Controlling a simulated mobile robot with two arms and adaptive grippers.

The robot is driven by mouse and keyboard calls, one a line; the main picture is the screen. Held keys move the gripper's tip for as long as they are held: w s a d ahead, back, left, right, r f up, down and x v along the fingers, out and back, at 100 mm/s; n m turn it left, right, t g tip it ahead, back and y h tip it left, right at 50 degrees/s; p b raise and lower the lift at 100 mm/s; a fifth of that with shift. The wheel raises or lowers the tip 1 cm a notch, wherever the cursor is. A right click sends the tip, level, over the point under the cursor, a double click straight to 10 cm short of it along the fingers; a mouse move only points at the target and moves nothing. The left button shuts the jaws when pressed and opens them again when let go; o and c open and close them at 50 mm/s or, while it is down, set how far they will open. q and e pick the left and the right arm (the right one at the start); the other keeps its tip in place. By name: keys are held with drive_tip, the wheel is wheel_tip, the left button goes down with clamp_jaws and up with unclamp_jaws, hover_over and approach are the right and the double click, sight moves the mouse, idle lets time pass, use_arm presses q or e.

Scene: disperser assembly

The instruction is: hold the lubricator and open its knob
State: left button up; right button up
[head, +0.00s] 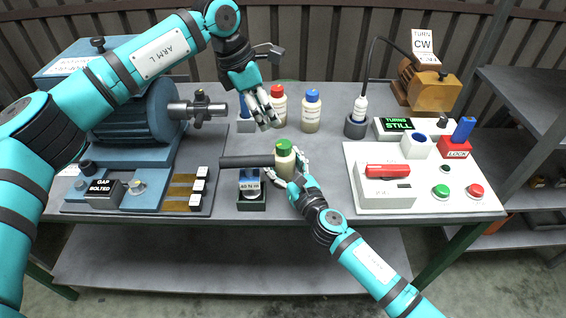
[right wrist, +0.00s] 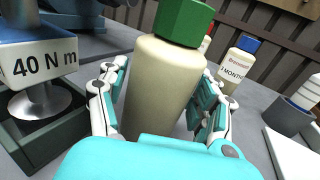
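The lubricator (head: 285,163) is a cream bottle with a green knob (head: 284,147) on top. It stands upright near the middle of the table, and I cannot tell whether its base touches the table. My right gripper (head: 288,175) is shut on its body. In the right wrist view the fingers lie along both sides of the lubricator (right wrist: 160,90), and the green knob (right wrist: 184,20) is clear above them. My left gripper (head: 268,120) is above and slightly left of the knob, pointing down, empty, with its fingers a little apart.
Bottles with a red cap (head: 278,105) and a blue cap (head: 311,112) stand behind. A black bar (head: 246,161) and a 40 N m block (right wrist: 40,60) are close on the left. A white panel (head: 420,205) with buttons is right, a blue motor (head: 135,120) left.

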sight(284, 145)
clamp_jaws()
idle(0.8)
idle(0.4)
use_arm(q)
drive_tip(key=o, duration=0.4)
drive_tip(key=shift+d+r, duration=0.1)
drive_tip(key=shift+d, duration=0.15)
drive_tip(key=shift+o, duration=0.2)
drive_tip(key=d+y, duration=0.1)
drive_tip(key=d+r+n+y, duration=0.1)
drive_tip(key=d+n+y, duration=0.1)
drive_tip(key=shift+w+d+r+g, duration=0.15)
drive_tip(key=shift+r+g, duration=0.15)
drive_tip(key=shift+r, duration=0.1)
drive_tip(key=shift+n+y, duration=0.4)
drive_tip(key=shift+y, duration=0.1)
wheel_tip(284, 145, down, 11)
drive_tip(key=shift+d+f, duration=0.15)
